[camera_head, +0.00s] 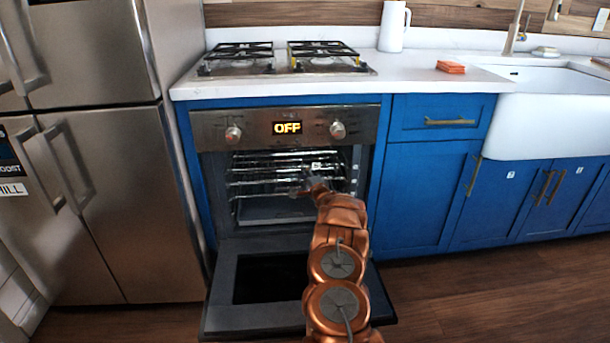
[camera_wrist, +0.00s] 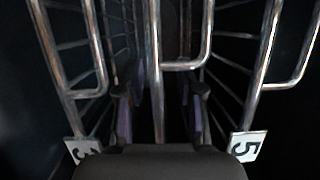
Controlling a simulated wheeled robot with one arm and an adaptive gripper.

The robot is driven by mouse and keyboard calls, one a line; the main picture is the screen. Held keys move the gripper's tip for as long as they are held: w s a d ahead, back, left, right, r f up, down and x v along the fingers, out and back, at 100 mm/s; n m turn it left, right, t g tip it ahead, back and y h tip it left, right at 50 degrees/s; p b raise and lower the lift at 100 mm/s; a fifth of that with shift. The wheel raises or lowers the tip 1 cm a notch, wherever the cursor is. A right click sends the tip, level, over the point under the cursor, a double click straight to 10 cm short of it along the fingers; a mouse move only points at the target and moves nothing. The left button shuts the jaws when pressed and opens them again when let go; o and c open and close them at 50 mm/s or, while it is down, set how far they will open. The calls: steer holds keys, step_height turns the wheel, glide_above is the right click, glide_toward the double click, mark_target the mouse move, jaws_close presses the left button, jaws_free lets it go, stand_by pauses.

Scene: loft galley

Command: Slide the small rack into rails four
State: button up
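The oven holds several chrome wire racks or rails (camera_head: 265,165), stacked behind its lowered door. I cannot tell for certain which is the small rack. My gripper (camera_head: 306,187) reaches into the open oven front. In the wrist view, my gripper (camera_wrist: 160,112) has its two dark fingers apart, one on each side of a middle chrome bar (camera_wrist: 155,50), with a gap visible beside each finger. A tag reading 5 (camera_wrist: 248,146) is at the right, and a partly hidden tag that looks like 3 (camera_wrist: 84,150) is at the left. No tag for rails four is readable.
The oven door (camera_head: 225,290) hangs open below my arm. A steel refrigerator (camera_head: 110,200) stands close on the left and blue cabinets (camera_head: 425,195) on the right. Looped chrome wires (camera_wrist: 290,75) flank my gripper closely. Open wood floor (camera_head: 480,300) lies at the lower right.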

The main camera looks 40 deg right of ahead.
steer(key=v, duration=1.2)
stand_by(0.3)
steer(key=shift+r, duration=0.1)
